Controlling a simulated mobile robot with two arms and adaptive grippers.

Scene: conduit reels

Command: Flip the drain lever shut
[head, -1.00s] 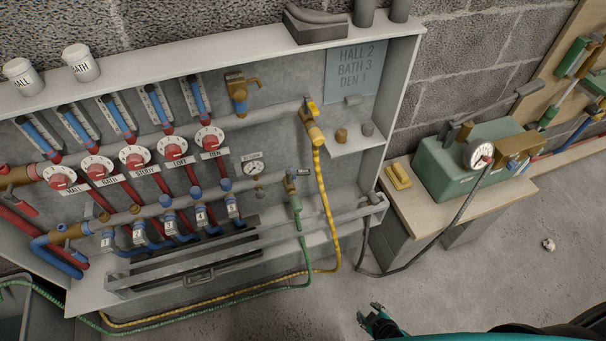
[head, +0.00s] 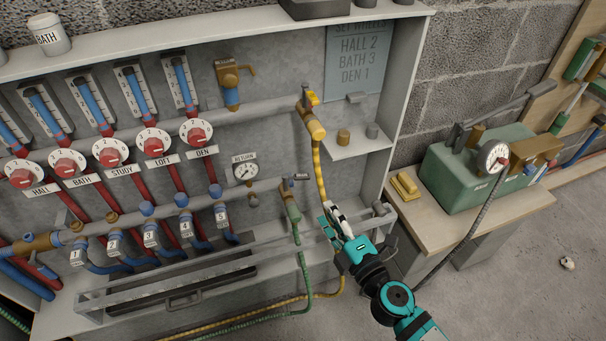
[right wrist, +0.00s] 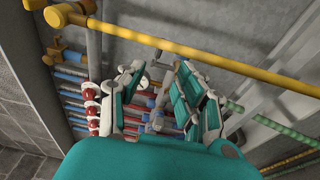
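The drain valve (head: 290,190) is at the right end of the lower pipe, with the green hose hanging below it. Its small dark lever (head: 300,177) sticks out to the right. My right gripper (head: 334,218) is in front of the panel, below and right of that lever and apart from it. Its fingers are spread with nothing held; the gap between them shows in the right wrist view (right wrist: 160,80). The yellow-levered valve (head: 312,100) with the yellow hose is higher up, on the upper pipe. My left gripper is out of view.
A grey rail (head: 240,262) runs along the panel's lower front. The return gauge (head: 245,171) is left of the drain valve. A bench with a green pump tank (head: 470,175) stands to the right.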

